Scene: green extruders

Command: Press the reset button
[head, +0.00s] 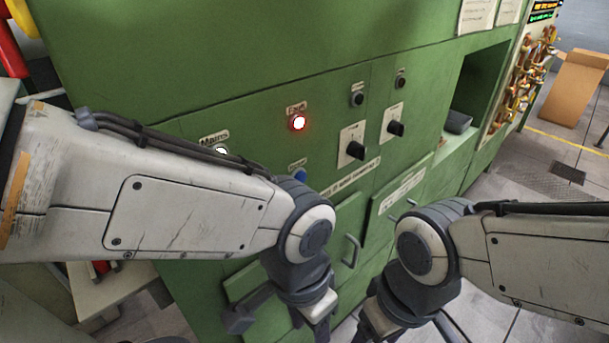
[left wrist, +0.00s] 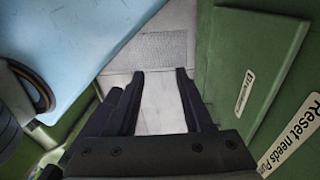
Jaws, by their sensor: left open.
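The green cabinet panel (head: 270,105) fills the middle of the head view. A blue button (head: 300,175) sits on it below the glowing red Fault lamp (head: 298,123). Its small label is too blurred to read, and my left arm's elbow partly covers the area just below it. My left gripper is low in front of the cabinet, below the button and apart from it. In the left wrist view its fingers (left wrist: 160,76) are open and empty, pointing down at the floor. My right gripper is at the bottom edge of the head view, mostly cut off.
A Mains lamp (head: 222,151) is partly behind my left arm. Two black rotary knobs (head: 355,150) (head: 396,128) are right of the button. A cabinet door handle (head: 351,250) sticks out below. A sign starting "Reset needs" (left wrist: 291,132) shows in the left wrist view.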

